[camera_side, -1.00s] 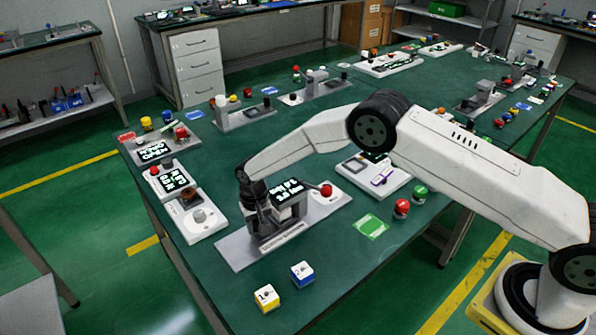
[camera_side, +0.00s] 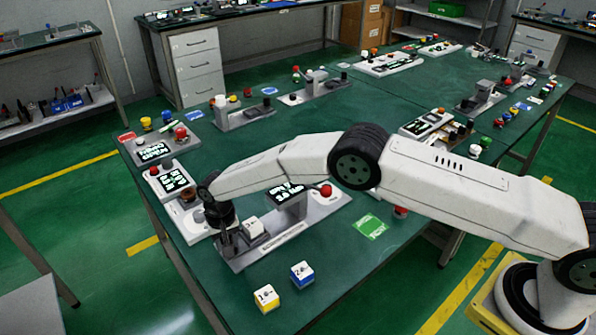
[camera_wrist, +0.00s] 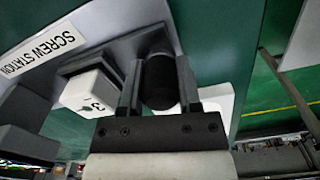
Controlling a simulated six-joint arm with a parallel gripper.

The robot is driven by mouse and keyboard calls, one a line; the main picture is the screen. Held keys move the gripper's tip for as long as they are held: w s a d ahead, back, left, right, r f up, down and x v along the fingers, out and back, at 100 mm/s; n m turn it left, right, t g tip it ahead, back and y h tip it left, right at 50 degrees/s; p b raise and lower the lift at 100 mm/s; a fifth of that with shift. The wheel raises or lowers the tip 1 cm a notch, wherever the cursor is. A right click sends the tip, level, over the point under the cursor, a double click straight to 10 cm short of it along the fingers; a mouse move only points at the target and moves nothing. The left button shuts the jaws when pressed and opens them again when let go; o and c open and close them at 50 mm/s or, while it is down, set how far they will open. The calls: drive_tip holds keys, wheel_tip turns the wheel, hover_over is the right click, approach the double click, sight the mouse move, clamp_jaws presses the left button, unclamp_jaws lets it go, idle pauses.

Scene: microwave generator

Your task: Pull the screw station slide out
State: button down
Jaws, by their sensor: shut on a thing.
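The screw station (camera_side: 287,212) is a grey plate with a housing and a lit display; its label (camera_wrist: 40,50) reads "SCREW STATION" in the wrist view. Its slide (camera_wrist: 112,62) extends out of the left side of the housing in the side view. A white cube (camera_side: 253,227), marked with what looks like a 3, sits on the slide; it also shows in the wrist view (camera_wrist: 88,93). My gripper (camera_side: 230,250) is at the slide's outer left end. In the wrist view my gripper (camera_wrist: 160,80) is shut on a dark round knob (camera_wrist: 160,84) of the slide.
A yellow-and-white cube (camera_side: 266,298) and a blue-and-white cube (camera_side: 302,274) stand near the table's front edge. A panel with a round knob stands close behind my gripper. A red button (camera_side: 326,191) is on the station's right end. A green card (camera_side: 370,226) lies to the right.

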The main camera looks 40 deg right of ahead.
drive_tip(key=shift+a, duration=0.3)
drive_tip(key=shift+c, duration=1.9)
unclamp_jaws()
drive_tip(key=shift+a, duration=0.1)
drive_tip(key=shift+o, duration=0.4)
drive_tip(key=shift+r, duration=0.1)
drive_tip(key=shift+r, duration=3.85)
drive_tip(key=shift+d+r, duration=0.1)
drive_tip(key=shift+d, duration=0.15)
